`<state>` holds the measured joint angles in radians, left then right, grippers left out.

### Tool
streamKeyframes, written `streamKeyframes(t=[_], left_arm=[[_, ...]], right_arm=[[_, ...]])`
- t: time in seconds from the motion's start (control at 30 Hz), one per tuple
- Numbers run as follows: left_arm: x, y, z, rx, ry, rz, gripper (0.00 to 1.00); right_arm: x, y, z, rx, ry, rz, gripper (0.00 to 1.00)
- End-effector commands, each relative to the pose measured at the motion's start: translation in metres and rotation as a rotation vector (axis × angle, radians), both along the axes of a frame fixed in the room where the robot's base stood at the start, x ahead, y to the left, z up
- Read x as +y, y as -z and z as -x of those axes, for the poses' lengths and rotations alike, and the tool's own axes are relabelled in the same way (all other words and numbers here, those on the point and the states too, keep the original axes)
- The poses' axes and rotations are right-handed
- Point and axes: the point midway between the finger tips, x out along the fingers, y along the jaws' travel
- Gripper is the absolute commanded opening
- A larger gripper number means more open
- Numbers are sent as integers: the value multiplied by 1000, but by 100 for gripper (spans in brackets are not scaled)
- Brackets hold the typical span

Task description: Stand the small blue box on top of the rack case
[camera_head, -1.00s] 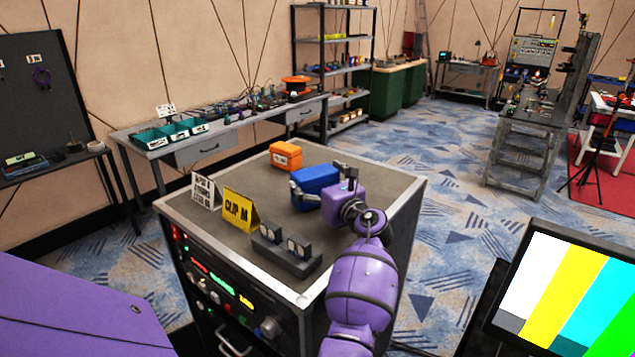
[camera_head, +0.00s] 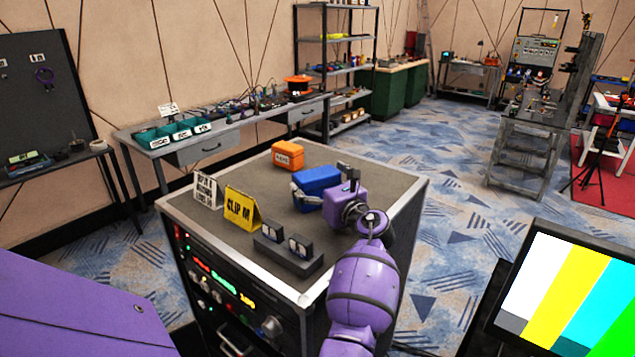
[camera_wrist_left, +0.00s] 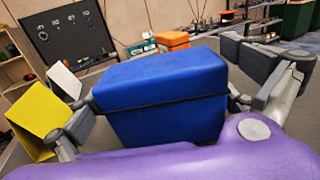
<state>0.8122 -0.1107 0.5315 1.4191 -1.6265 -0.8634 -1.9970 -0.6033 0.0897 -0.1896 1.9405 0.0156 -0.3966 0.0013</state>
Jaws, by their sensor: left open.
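The small blue box (camera_head: 318,183) sits on the dark top of the rack case (camera_head: 232,165), toward its far right part. In the left wrist view the blue box (camera_wrist_left: 165,95) fills the middle, with a dark seam below its lid. My left gripper (camera_head: 322,192) is open, with one grey finger on each side of the box. In the left wrist view the gripper (camera_wrist_left: 163,108) has its fingers spread around the box; whether they touch it I cannot tell. Part of the box is hidden behind the gripper in the head view. My right gripper is not in view.
On the case top stand an orange box (camera_head: 288,155), a yellow "CLIP M" sign (camera_head: 241,207), a white sign (camera_head: 207,190) and a dark block holder (camera_head: 288,250). A colour-bar monitor (camera_head: 570,295) is at lower right. The case top's front left is partly bare.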

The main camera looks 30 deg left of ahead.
Motion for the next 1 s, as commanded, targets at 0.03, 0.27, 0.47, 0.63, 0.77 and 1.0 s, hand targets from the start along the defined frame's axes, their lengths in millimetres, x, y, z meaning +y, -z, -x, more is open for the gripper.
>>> streamKeyframes(t=[0.03, 0.27, 0.47, 0.63, 0.77, 1.0], left_arm=[[-4, -3, 1, -3, 1, 0, 100], [-45, 1, 22, 0, 2, 2, 100], [-81, 1, 41, 1, 2, 2, 100], [-101, 0, 50, 1, 1, 0, 100], [-107, -1, 54, 0, 0, -1, 100], [-107, -2, 54, -2, 0, -1, 100]], right_arm=[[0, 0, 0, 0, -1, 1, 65], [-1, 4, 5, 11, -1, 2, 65], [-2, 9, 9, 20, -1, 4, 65], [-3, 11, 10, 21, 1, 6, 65], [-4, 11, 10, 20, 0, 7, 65], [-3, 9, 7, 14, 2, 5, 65]])
